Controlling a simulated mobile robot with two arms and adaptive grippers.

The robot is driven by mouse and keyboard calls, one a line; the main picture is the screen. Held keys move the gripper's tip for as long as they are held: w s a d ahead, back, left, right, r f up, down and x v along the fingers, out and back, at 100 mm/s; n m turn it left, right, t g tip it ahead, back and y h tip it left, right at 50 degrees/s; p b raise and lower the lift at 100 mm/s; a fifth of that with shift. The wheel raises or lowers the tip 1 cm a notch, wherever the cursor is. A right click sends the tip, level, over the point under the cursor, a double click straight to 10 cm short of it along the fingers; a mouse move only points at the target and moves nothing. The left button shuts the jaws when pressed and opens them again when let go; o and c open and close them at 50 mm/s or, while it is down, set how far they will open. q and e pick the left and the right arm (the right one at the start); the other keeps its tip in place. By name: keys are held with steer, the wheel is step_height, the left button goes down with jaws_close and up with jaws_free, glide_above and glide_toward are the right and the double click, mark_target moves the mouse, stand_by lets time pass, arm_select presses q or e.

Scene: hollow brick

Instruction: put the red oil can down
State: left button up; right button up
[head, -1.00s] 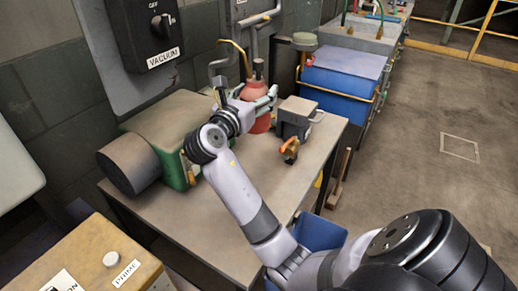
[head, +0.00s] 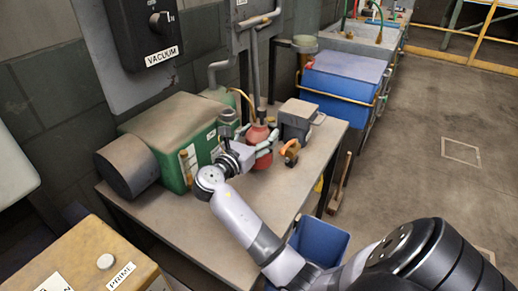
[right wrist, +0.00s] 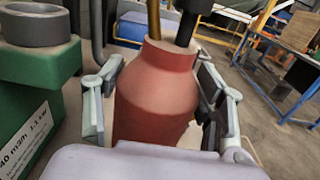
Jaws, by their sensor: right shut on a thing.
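The red oil can (head: 258,134) is upright above the grey table (head: 216,222), between the green machine and a small grey box. Its base is low, close to the table top; I cannot tell whether it touches. My right gripper (head: 260,146) is shut around the can's body from the near side. In the right wrist view the can (right wrist: 155,92) fills the middle, with a finger on each side of it. Its bottom is hidden there by the gripper's palm. My left gripper is not in view.
The green machine (head: 178,142) with its dark cylinder is close on the left. The grey box (head: 297,120) and a small orange-handled part (head: 290,150) are close on the right. Wall pipes (head: 253,65) rise behind. The table's front part is bare.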

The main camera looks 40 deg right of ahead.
step_height(320, 180, down, 4)
steer(key=shift+f, duration=0.2)
steer(key=o, duration=1.3)
steer(key=shift+f, duration=0.15)
